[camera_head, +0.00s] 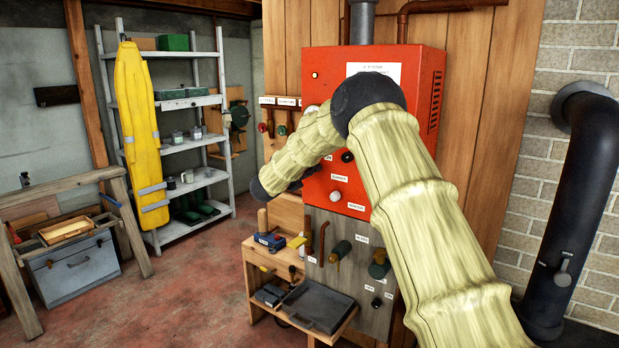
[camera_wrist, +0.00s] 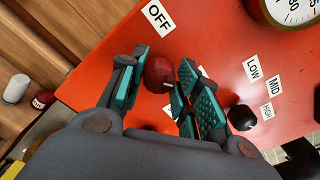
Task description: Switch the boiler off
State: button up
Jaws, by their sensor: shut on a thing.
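The boiler is a red metal box (camera_head: 325,65) on the wooden wall, with a white label and several knobs. In the wrist view its red panel (camera_wrist: 225,35) fills much of the picture. A dark red round knob (camera_wrist: 159,74) with a white mark sits below a white OFF label (camera_wrist: 158,17). My gripper (camera_wrist: 164,63) is shut on this red knob, one teal-padded finger on each side. The right finger partly hides another white label.
On the panel, a black knob (camera_wrist: 241,117) sits by LOW, MID and HIGH labels, and a round gauge (camera_wrist: 293,10) is at the top right. A grey panel (camera_head: 340,285) with handles is below the boiler. A wooden bench (camera_head: 262,262) holding tools stands at its lower left.

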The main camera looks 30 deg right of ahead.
jog(key=n+b, duration=0.1)
jog(key=n, duration=0.9)
jog(key=shift+a+n, duration=0.1)
jog(key=shift+n, duration=0.2)
jog(key=shift+f+n, duration=0.1)
jog(key=shift+n, duration=0.2)
jog(key=o, duration=1)
jog(key=shift+w, duration=0.1)
jog(key=v, duration=1.2)
jog(key=shift+f, duration=0.15)
